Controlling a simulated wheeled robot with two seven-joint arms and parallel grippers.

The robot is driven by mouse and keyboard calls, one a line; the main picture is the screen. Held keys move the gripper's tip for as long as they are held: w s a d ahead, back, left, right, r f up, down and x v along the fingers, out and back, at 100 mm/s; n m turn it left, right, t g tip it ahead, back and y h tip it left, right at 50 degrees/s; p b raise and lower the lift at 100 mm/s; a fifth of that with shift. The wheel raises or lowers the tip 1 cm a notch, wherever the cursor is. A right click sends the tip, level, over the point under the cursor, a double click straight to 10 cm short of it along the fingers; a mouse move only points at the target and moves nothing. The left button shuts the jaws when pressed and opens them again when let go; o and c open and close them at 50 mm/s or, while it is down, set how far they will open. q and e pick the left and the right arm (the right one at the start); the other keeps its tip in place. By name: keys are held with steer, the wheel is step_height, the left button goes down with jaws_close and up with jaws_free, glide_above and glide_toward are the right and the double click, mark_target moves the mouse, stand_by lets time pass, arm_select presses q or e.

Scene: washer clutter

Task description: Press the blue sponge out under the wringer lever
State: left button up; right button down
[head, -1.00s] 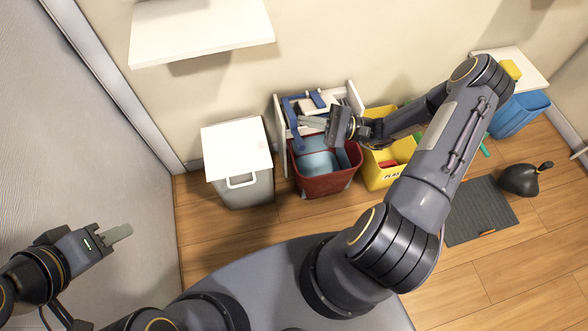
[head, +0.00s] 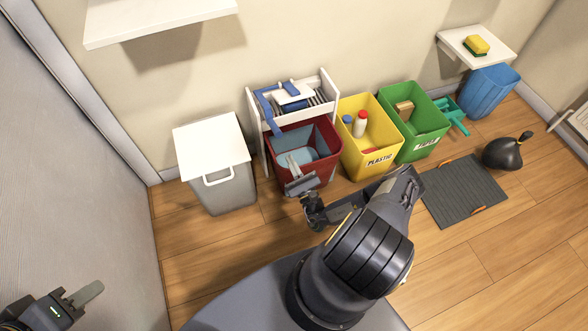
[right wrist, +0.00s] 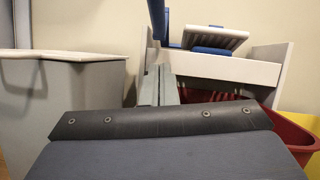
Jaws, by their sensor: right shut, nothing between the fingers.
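The white wringer frame (head: 330,88) stands against the wall behind and above the red bin. Its blue lever (head: 267,108) is on the left side, beside a white press plate (head: 294,92). A blue piece (head: 293,105) lies directly under the plate, probably the blue sponge; it also shows in the right wrist view (right wrist: 211,50). Most of it is covered. My right gripper (head: 296,176) is shut and empty, in front of the red bin and below the wringer. My left gripper (head: 88,293) is at the far lower left; its fingers overlap edge-on.
A red bin (head: 326,135) holds light-blue material. Yellow (head: 370,172) and green (head: 424,146) bins stand to its right, a lidded grey bin (head: 230,188) to its left. A yellow-green sponge (head: 476,44) sits on a right shelf. A dark mat (head: 463,192) lies on open floor.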

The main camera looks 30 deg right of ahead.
steer(key=w+r, duration=0.5)
steer(key=w, duration=0.1)
steer(key=shift+w+r+b, duration=0.2)
steer(key=shift+r+b, duration=0.15)
steer(key=shift+b, duration=0.05)
steer(key=shift+r, duration=0.1)
